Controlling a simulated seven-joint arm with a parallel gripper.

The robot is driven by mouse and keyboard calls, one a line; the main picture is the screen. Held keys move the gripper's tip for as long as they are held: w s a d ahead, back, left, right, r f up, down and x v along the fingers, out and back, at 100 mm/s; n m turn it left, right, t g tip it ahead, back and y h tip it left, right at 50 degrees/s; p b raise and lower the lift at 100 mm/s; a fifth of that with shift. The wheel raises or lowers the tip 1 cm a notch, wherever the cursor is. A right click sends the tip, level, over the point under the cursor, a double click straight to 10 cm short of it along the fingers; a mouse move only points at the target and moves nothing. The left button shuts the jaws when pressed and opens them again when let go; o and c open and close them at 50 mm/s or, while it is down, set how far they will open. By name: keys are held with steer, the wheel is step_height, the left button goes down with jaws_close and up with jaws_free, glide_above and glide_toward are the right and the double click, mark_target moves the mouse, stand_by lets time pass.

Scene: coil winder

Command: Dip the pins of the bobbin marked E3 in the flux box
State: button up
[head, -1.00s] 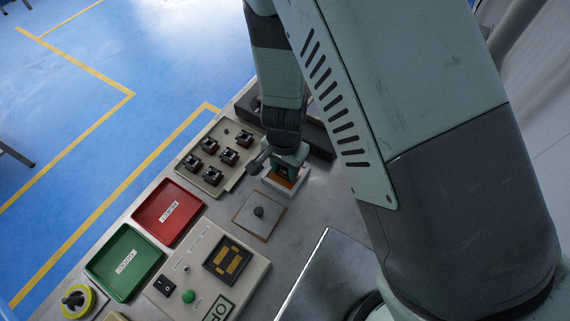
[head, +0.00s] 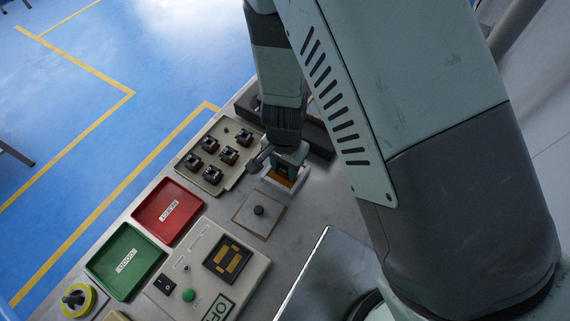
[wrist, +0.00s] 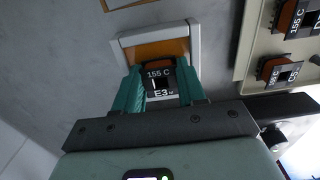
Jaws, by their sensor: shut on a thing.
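My gripper (wrist: 159,95) is shut on the bobbin marked E3 (wrist: 160,84), whose dark label reads "155 C" and "E3" in the wrist view. The teal fingers grip it from both sides. The flux box (wrist: 193,38) is a white-rimmed box with an amber inside, and the bobbin shows in front of its opening. In the head view my gripper (head: 287,165) is over the flux box (head: 274,187), and the bobbin is hidden there. I cannot tell whether the pins touch the amber contents.
A beige tray (head: 215,176) with several bobbins stands left of the flux box. A plate with a dark knob (head: 259,211) lies in front. A red tray (head: 168,234), a green tray (head: 125,285) and a control panel (head: 205,245) are further left and nearer.

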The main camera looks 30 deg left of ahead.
steer(key=shift+r, duration=2.75)
